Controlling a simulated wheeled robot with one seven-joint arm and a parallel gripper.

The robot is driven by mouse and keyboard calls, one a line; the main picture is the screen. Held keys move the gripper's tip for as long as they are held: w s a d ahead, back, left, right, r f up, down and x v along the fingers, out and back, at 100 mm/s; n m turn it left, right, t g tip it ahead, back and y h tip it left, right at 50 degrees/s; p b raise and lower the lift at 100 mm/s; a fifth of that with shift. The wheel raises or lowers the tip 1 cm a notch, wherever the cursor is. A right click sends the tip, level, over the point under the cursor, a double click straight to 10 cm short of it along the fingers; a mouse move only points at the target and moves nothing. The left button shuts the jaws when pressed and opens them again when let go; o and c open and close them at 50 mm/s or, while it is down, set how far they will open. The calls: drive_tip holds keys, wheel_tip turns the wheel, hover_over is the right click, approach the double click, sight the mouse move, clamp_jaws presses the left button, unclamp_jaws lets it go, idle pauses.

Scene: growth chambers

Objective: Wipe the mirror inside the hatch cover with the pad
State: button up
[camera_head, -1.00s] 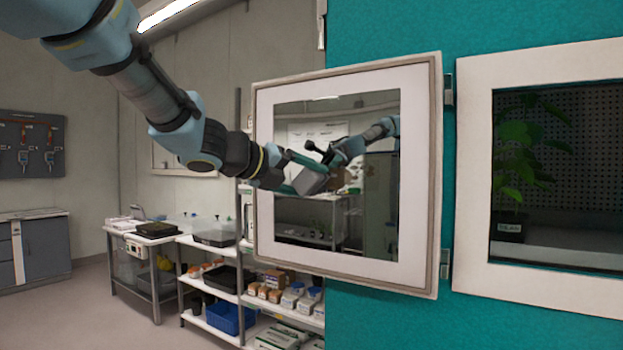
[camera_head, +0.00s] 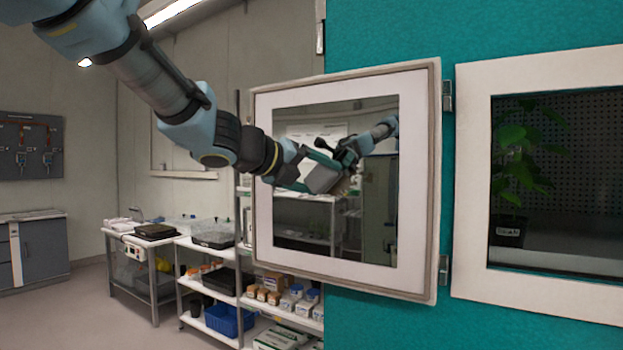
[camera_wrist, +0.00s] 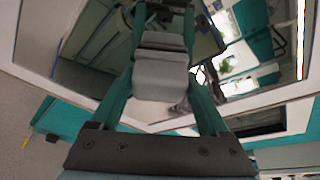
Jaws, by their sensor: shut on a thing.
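The hatch cover (camera_head: 417,180) stands swung open on its hinges, with a white border around the mirror (camera_head: 335,235). My gripper (camera_head: 318,168) is in front of the mirror's left-middle part, its green fingers shut on the grey pad (camera_head: 324,180). In the wrist view the two fingers of my gripper (camera_wrist: 163,85) hold the pad (camera_wrist: 160,76) between them, with the mirror (camera_wrist: 85,55) beyond. The mirror reflects my arm and gripper. The pad is at or very near the glass; I cannot tell if it touches.
The teal chamber wall (camera_head: 385,320) and a white-framed window (camera_head: 472,180) with a potted plant (camera_head: 508,225) behind it are on the right. Shelves (camera_head: 225,330) with boxes and a blue bin (camera_head: 230,320) stand below left of the cover. The floor at left is clear.

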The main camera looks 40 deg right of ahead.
sight(362, 172)
drive_tip(key=shift+s+d+b, duration=0.4)
drive_tip(key=shift+s+d, duration=0.1)
drive_tip(key=shift+s, duration=1.15)
drive_tip(key=shift+s+d+b, duration=0.35)
drive_tip(key=shift+s+d, duration=0.2)
drive_tip(key=shift+s, duration=1.15)
drive_tip(key=shift+s+d+b, duration=0.4)
drive_tip(key=shift+s+d, duration=0.1)
drive_tip(key=shift+s, duration=1.15)
drive_tip(key=shift+r+p, duration=1)
drive_tip(key=shift+r, duration=0.05)
drive_tip(key=shift+w+a+f+p, duration=0.1)
drive_tip(key=shift+w+a+p, duration=0.15)
drive_tip(key=shift+w, duration=0.65)
drive_tip(key=shift+w+a+p, duration=0.15)
drive_tip(key=shift+w+a, duration=0.1)
drive_tip(key=shift+w, duration=0.6)
drive_tip(key=shift+w+a+p, duration=0.2)
drive_tip(key=shift+w+a, duration=0.15)
drive_tip(key=shift+w, duration=0.5)
drive_tip(key=shift+w+a+p, duration=0.2)
drive_tip(key=shift+w+a, duration=0.1)
drive_tip(key=shift+w, duration=0.5)
drive_tip(key=shift+w+a+p, duration=0.3)
drive_tip(key=shift+w, duration=0.8)
drive_tip(key=shift+w+a+p, duration=0.25)
drive_tip(key=shift+w+p, duration=0.1)
drive_tip(key=shift+w, duration=0.8)
drive_tip(key=shift+w+a+p, duration=0.3)
drive_tip(key=shift+w, duration=0.8)
